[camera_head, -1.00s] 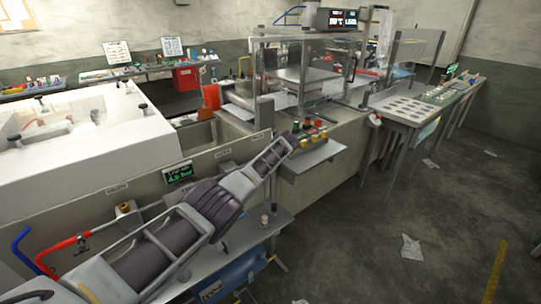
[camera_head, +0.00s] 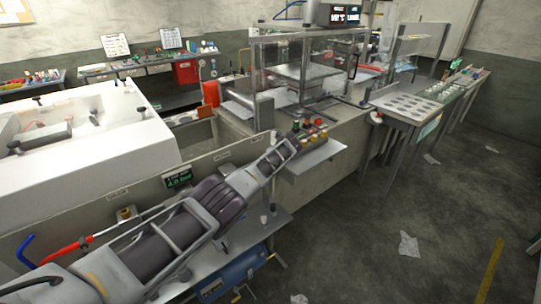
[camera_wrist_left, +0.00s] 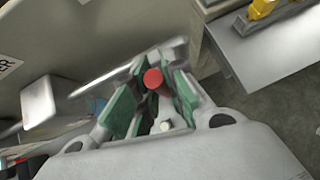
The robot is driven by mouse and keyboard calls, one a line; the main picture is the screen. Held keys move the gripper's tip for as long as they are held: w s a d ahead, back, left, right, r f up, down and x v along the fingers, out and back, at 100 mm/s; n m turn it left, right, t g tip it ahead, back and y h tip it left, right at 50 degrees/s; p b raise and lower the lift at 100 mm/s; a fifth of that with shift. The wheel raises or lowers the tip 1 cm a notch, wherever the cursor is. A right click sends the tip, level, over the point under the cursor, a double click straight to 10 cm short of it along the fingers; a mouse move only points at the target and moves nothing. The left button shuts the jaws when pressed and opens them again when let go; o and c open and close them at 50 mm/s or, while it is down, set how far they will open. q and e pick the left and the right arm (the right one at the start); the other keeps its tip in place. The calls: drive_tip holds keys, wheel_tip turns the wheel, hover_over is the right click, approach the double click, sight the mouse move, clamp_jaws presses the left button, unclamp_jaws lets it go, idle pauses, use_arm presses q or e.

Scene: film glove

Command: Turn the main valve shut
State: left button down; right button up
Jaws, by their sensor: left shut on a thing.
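In the left wrist view my left gripper (camera_wrist_left: 152,98) has its green-padded fingers closed around a red round-ended piece (camera_wrist_left: 153,78). It looks like the tip of a handle, and I cannot tell for sure that it is the main valve's. A pale metal bar runs behind the fingers. In the head view my left arm reaches from the lower left to the concrete wall, left of the button shelf. The fingers and the held piece cannot be made out there. My right gripper is not in view.
The shelf with colored buttons (camera_head: 314,152) is just right of my arm's far end. A red pipe (camera_head: 62,250) and a blue pipe (camera_head: 25,248) are at lower left. A green-lit display (camera_head: 178,177) hangs on the wall. Floor at right is mostly clear, with scattered papers.

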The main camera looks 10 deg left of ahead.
use_arm(q)
drive_tip(key=shift+f, duration=0.1)
idle(0.4)
drive_tip(key=c, duration=1.5)
unclamp_jaws()
drive_tip(key=shift+o, duration=0.2)
drive_tip(key=shift+s+d+r, duration=0.2)
drive_tip(key=shift+d+r, duration=0.05)
drive_tip(key=shift+r, duration=0.15)
drive_tip(key=v, duration=1.1)
